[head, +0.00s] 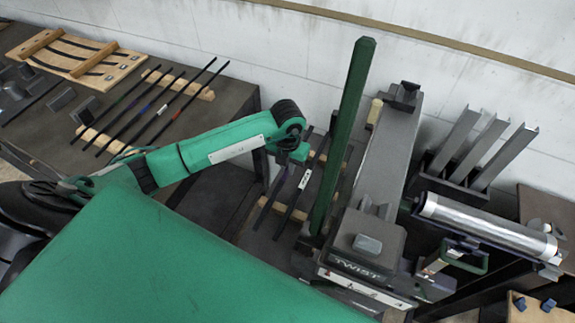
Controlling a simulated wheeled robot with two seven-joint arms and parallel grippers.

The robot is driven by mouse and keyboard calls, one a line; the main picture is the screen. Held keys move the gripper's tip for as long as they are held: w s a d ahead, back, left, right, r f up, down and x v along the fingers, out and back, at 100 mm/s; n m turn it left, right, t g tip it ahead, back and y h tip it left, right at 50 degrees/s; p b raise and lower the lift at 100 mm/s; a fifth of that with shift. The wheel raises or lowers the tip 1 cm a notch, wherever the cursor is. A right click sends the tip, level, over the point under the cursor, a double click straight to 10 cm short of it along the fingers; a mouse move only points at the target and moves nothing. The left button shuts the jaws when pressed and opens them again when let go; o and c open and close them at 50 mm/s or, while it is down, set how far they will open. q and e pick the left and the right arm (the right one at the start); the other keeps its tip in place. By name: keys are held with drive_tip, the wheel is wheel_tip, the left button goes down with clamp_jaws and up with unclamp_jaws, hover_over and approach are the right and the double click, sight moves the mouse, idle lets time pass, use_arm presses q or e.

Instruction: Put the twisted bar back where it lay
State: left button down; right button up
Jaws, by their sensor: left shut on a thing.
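My left arm reaches in from the left, and its gripper (299,157) points down beside the twist machine (362,268). The gripper is shut on a thin dark bar with a white label (305,179), just left of the green post (342,130). The bar slants over a low surface with pale wooden strips. I cannot tell whether it touches the strips, and its twist is too small to make out. Another dark bar (270,199) lies just left of it. My right gripper is not in view.
Several thin bars (162,108) lie across two wooden strips on the left bench, with a wooden frame (72,52) behind them. The tall green post stands close to my left gripper. A metal roller (485,226) and upright grey channels (470,150) are at right.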

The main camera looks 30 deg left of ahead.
use_arm(q)
drive_tip(key=shift+f, duration=0.15)
drive_tip(key=c, duration=1.4)
unclamp_jaws()
drive_tip(key=shift+o, duration=0.2)
wheel_tip(320, 180, up, 14)
drive_tip(key=b, duration=0.2)
drive_tip(key=shift+b, duration=0.4)
